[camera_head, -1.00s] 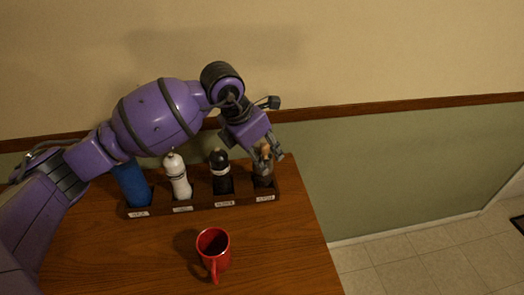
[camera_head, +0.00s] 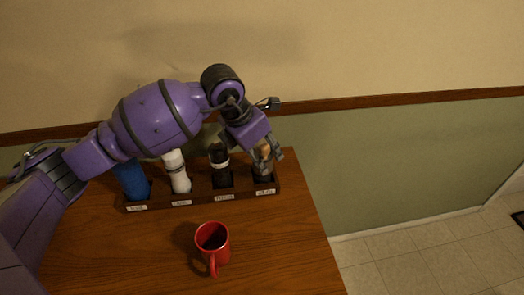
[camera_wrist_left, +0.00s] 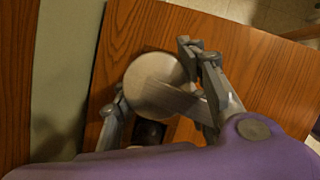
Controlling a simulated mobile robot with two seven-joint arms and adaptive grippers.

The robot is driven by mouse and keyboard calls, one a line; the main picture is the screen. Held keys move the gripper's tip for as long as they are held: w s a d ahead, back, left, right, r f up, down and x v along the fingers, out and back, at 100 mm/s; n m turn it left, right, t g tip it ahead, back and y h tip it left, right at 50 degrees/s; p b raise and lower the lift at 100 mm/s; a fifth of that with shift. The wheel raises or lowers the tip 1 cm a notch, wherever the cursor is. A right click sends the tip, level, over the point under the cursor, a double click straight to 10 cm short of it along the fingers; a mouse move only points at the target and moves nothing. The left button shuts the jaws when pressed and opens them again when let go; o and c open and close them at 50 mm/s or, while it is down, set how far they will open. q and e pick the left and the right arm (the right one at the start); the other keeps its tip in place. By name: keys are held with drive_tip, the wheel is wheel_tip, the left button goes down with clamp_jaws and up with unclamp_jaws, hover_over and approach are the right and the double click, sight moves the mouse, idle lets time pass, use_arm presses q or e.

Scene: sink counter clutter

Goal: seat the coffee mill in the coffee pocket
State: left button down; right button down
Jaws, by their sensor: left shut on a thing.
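The coffee mill (camera_head: 263,169) has a light wooden top and a dark lower part. It is upright at the rightmost pocket of the dark rack (camera_head: 203,200), behind the rightmost label. Its lower end is hidden by the rack's front wall, so I cannot tell whether it touches the pocket floor. My left gripper (camera_head: 266,155) is shut on the mill's upper part. In the left wrist view, the mill's round pale top (camera_wrist_left: 158,82) sits between the fingers (camera_wrist_left: 160,88). My right gripper is not in view.
A black mill (camera_head: 219,165), a white mill (camera_head: 178,172) and a blue item (camera_head: 132,180) stand in the other pockets. A red mug (camera_head: 213,240) stands in front on the wooden table (camera_head: 275,250). The table ends to the right of the rack; the wall is behind.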

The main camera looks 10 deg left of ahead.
use_arm(q)
drive_tip(key=shift+f, duration=0.25)
drive_tip(key=c, duration=1)
unclamp_jaws()
drive_tip(key=v, duration=0.8)
drive_tip(key=shift+r, duration=0.15)
